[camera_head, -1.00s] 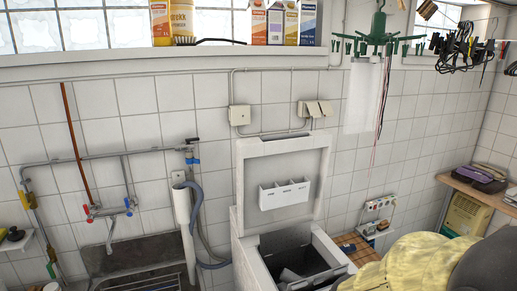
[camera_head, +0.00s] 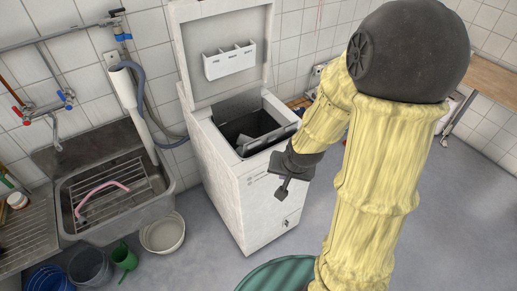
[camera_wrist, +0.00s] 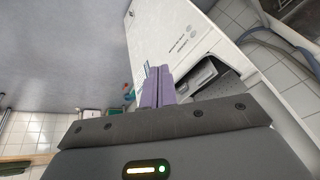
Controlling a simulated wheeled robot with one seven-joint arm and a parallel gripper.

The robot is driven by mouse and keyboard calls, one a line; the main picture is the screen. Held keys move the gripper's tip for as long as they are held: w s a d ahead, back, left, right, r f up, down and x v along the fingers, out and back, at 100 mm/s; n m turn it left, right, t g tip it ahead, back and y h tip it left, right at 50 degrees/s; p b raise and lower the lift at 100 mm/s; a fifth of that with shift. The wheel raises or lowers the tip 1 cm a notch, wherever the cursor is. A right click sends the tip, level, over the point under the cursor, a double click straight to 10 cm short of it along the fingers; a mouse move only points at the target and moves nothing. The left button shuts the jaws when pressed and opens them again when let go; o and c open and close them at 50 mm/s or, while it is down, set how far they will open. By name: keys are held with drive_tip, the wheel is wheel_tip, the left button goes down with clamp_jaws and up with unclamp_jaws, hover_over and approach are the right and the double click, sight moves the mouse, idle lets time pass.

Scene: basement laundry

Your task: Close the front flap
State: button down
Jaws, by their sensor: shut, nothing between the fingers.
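The white top-loading washing machine (camera_head: 235,185) stands against the tiled wall with its lid (camera_head: 215,35) raised. Inside its top opening, a dark grey front flap (camera_head: 270,138) stands up, tilted, along the edge nearest me. In the wrist view, a grey flap (camera_wrist: 202,76) shows in the opening beside my fingers. My gripper (camera_head: 282,193) is shut and empty, just off the machine's front right corner and below its top rim. Its two purple fingers (camera_wrist: 158,72) lie together in the wrist view. I cannot tell whether they touch the machine.
A white dispenser tray (camera_head: 230,60) is on the lid's inner side. A steel sink (camera_head: 115,190) with a pink hose stands left. A beige basin (camera_head: 162,233), buckets and a green watering can (camera_head: 124,256) are on the floor. A green round object (camera_head: 280,275) lies in front.

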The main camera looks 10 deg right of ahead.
drive_tip(key=w+d+f+m+t+y+b, duration=0.1)
drive_tip(key=w+f+m+t+y+b, duration=0.1)
drive_tip(key=w+m, duration=0.6)
wheel_tip(320, 180, down, 3)
drive_tip(key=m+t+y, duration=0.1)
drive_tip(key=t, duration=0.2)
drive_tip(key=shift+w+d+r, duration=0.15)
drive_tip(key=shift+d+r, duration=0.05)
drive_tip(key=shift+d, duration=0.15)
drive_tip(key=x, duration=0.4)
drive_tip(key=w+r+x, duration=0.1)
drive_tip(key=x, duration=0.2)
drive_tip(key=r+x, duration=0.1)
drive_tip(key=x, duration=0.3)
drive_tip(key=shift+w+a+f, duration=0.25)
drive_tip(key=shift+w+a, duration=0.2)
drive_tip(key=shift+w, duration=0.05)
drive_tip(key=shift+w+a, duration=0.2)
drive_tip(key=shift+w, duration=0.35)
drive_tip(key=shift+r, duration=0.15)
